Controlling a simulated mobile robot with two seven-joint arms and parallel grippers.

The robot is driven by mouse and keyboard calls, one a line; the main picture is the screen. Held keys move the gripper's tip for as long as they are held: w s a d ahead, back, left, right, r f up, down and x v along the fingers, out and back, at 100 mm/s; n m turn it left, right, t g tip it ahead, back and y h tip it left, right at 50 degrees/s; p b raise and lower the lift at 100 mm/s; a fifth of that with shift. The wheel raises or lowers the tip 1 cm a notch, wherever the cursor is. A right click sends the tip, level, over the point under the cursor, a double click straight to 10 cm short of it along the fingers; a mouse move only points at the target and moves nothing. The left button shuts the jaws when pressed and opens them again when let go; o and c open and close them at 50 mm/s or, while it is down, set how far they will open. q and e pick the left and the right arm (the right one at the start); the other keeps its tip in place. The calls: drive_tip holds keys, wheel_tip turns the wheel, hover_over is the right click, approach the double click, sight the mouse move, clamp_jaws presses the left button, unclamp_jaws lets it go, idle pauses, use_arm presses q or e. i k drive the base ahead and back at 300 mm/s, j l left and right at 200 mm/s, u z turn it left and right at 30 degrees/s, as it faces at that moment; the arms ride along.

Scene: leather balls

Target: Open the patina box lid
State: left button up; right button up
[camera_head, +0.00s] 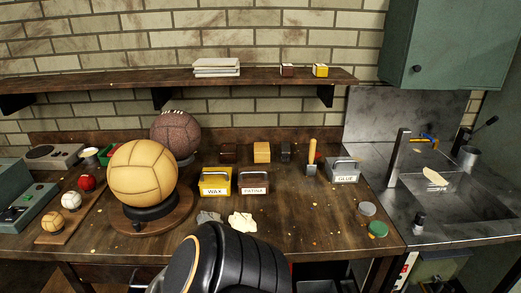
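The patina box (255,190) is a small dark reddish-brown box with a white label reading PATINA. It stands on the wooden workbench (300,205), near the middle, with a grey loop handle showing at its top. Its lid appears shut, though the picture is small. Neither of my grippers shows in the head view. A black ribbed part with a tan-edged ring, likely a link of my own arm, rises at the bottom centre, in front of the bench and below the box.
A yellow WAX box (215,188) stands close left of the patina box. A grey GLUE box (344,177) is farther right. A large tan ball (142,172) sits on a round stand at left. A pale cloth (242,222) lies in front. Bench is clear right of the cloth.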

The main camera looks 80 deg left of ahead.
sight(247, 176)
drive_tip(key=u, duration=2.85)
